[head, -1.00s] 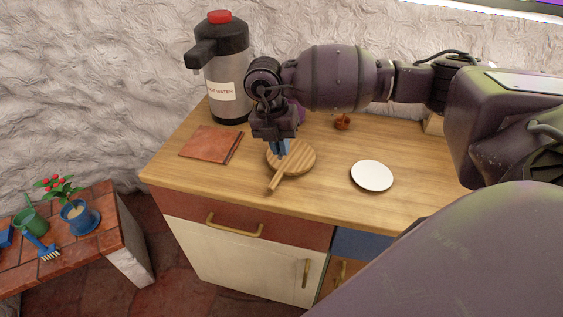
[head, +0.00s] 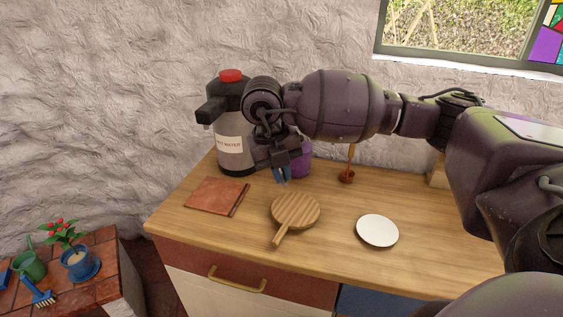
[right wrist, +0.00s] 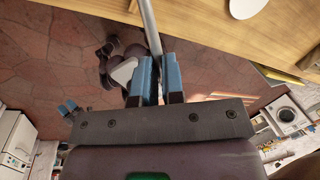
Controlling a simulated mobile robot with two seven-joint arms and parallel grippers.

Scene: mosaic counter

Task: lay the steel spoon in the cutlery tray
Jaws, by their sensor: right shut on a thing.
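My right gripper (head: 281,176) is above the counter, in front of the hot water flask as the head view shows it. In the right wrist view its blue fingers (right wrist: 158,84) are shut on the steel spoon (right wrist: 149,28), whose thin grey shaft runs up and out of the picture. The spoon's bowl is out of view, and I cannot make out the spoon in the head view. I cannot make out the cutlery tray in either view. A small blue-tipped shape (right wrist: 68,107) at the left of the wrist view looks like my left gripper, too small to read.
A purple thing (head: 301,160) is partly hidden behind my gripper.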

